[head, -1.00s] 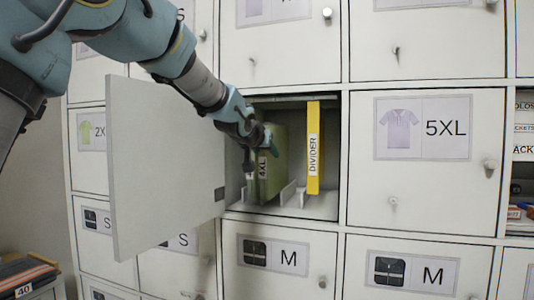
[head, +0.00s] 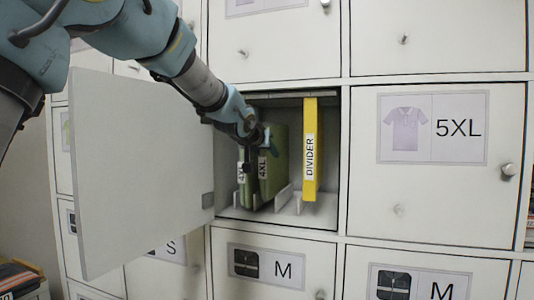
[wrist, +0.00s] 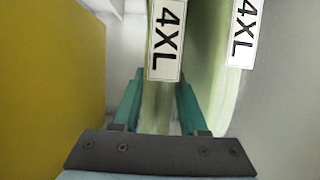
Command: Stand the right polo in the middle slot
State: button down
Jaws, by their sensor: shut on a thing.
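The right polo (head: 277,165) is a green folded pack with a 4XL label, upright in the open compartment. My gripper (head: 262,141) is shut on its near edge. In the wrist view my gripper (wrist: 159,82) has one finger on each side of the right polo (wrist: 156,112). Another green 4XL polo (head: 249,190) stands close on its left; in the wrist view that polo (wrist: 208,65) shows right of the held one. Low white fins (head: 284,196) on the compartment floor mark the slots. A fin stands just right of the held polo. I cannot tell whether its base touches the floor.
A yellow divider (head: 309,165) stands at the right of the compartment; it fills the left of the wrist view (wrist: 50,85). Bare floor shows between the fins left of it. The open door (head: 140,170) swings out at the left. Closed lockers surround the opening.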

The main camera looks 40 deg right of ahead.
jog(key=shift+w+d, duration=0.1)
jog(key=shift+d, duration=0.1)
jog(key=shift+w+d+f, duration=0.2)
jog(key=shift+f, duration=0.15)
jog(key=shift+s+a+f+b, duration=0.1)
jog(key=shift+a+f+b, duration=0.1)
jog(key=shift+b, duration=0.25)
jog(key=shift+d+f+b, duration=0.1)
jog(key=shift+f+b, duration=0.35)
jog(key=shift+f, duration=0.25)
jog(key=shift+c, duration=1.8)
grip_release()
jog(key=shift+f, duration=0.1)
